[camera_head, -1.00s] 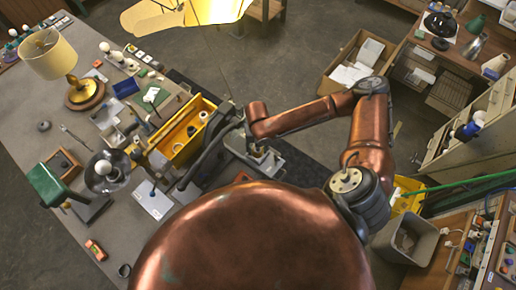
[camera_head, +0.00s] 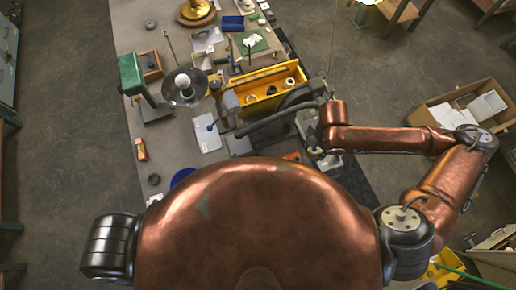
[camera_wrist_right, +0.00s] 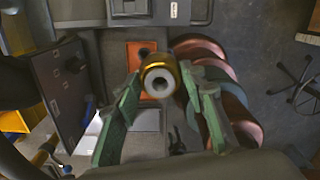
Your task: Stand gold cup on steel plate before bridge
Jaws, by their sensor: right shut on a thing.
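The gold cup (camera_wrist_right: 160,72) shows in the right wrist view as a short gold ring-like piece with a pale centre and a dark hole. The green fingers of my right gripper (camera_wrist_right: 160,84) are shut on it, one on each side. In the head view my right gripper (camera_head: 322,158) is at the bench's right side, right of the yellow box; the cup is too small to tell there. Grey metal surfaces (camera_wrist_right: 148,120) lie below the cup, but I cannot tell which is the steel plate. I cannot pick out the bridge with certainty. My left gripper is out of view.
An orange square (camera_wrist_right: 134,52) with a dark hole lies behind the cup. A dark upright panel (camera_wrist_right: 62,85) stands at left. A carton (camera_head: 465,105) stands right.

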